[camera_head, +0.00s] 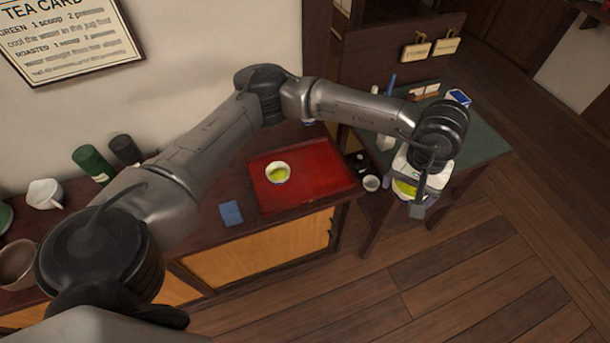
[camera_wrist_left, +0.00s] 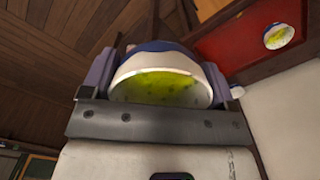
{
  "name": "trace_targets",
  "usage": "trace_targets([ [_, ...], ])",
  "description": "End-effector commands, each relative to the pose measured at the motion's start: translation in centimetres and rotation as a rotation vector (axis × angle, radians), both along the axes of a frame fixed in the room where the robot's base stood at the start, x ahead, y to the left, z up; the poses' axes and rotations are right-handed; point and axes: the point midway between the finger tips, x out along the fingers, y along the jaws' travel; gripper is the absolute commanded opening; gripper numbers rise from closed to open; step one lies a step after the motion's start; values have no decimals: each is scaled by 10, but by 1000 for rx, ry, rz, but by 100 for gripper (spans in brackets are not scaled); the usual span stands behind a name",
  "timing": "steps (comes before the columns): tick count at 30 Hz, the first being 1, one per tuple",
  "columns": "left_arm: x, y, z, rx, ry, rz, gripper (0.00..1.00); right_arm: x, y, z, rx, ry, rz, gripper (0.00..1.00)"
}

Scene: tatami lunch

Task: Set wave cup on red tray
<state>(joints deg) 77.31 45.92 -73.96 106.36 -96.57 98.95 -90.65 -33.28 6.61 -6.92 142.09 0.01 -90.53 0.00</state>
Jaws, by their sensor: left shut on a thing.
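A white cup with a blue band and green tea (camera_wrist_left: 160,84) is between the fingers of my left gripper (camera_head: 410,193). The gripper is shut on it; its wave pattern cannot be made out. In the head view the held cup (camera_head: 404,188) is partly hidden by the gripper, out over the floor to the right of the red tray (camera_head: 315,186). The tray lies on the dark wooden cabinet. Another small cup of green tea (camera_head: 278,173) stands on the tray's left part. The tray also shows in the left wrist view (camera_wrist_left: 222,43). My right gripper is out of view.
A blue cloth (camera_head: 231,213) lies left of the tray. A green canister (camera_head: 92,162), a white pot (camera_head: 44,194) and a brown bowl (camera_head: 17,263) stand farther left. A green-topped side table (camera_head: 480,143) stands right. The tray's right part is clear.

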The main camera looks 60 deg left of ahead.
Motion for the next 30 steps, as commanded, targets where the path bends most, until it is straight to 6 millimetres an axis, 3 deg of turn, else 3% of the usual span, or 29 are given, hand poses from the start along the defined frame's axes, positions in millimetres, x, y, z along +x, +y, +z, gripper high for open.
trace_targets([
  [1, 4, 8, -11, -1, 3, 119, 52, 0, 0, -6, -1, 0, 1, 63],
  [16, 32, 92, -82, 3, 2, 1359, 52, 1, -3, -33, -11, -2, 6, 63],
  [30, 30, 185, -150, 2, 1, 2450, 52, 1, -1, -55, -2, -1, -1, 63],
])
